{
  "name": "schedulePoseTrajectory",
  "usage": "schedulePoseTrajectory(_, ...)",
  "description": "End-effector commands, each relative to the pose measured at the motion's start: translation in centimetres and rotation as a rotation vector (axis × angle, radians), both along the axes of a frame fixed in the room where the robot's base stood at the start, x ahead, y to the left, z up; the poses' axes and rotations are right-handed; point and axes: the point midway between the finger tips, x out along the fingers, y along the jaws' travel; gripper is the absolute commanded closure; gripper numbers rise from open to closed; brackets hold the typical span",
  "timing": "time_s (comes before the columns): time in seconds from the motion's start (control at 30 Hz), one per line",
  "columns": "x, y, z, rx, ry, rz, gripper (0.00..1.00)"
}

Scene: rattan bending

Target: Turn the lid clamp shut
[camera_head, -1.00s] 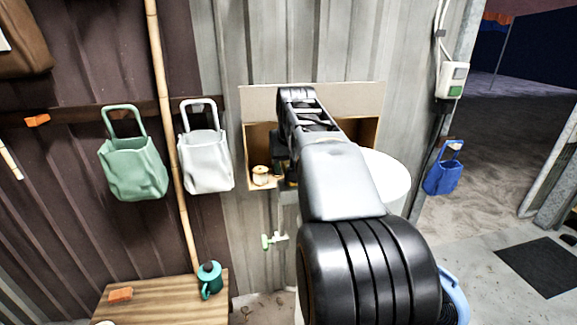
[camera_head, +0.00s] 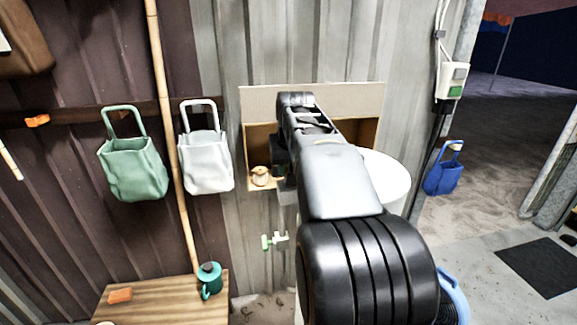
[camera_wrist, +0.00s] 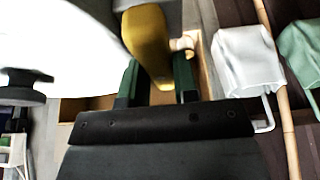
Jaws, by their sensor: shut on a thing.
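A yellow clamp handle (camera_wrist: 148,42) shows in the wrist view, between the two dark green fingers of my gripper (camera_wrist: 158,82). My gripper is shut on it. A white rounded surface (camera_wrist: 65,45), which looks like the lid or drum, fills the left of the wrist view. In the head view the white drum (camera_head: 388,180) stands behind my arm, which hides the handle and most of my gripper. I cannot tell how far the clamp is turned.
An open wooden box (camera_head: 362,132) is behind my arm, with a small tan pot (camera_head: 260,176) at its left. Green (camera_head: 133,168) and white (camera_head: 206,162) bags hang left. A teal jug (camera_head: 209,279) stands on a wooden table (camera_head: 180,305).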

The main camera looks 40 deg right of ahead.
Motion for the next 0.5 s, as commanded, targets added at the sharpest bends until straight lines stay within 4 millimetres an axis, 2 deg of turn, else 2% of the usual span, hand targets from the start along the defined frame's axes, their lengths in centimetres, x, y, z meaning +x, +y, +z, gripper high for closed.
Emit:
schedulePoseTrajectory(0.27,0.03,0.05,0.05,0.0,0.0,-0.038,0.96)
schedulePoseTrajectory(0.5,0.08,0.13,0.12,-0.001,-0.001,-0.189,0.96)
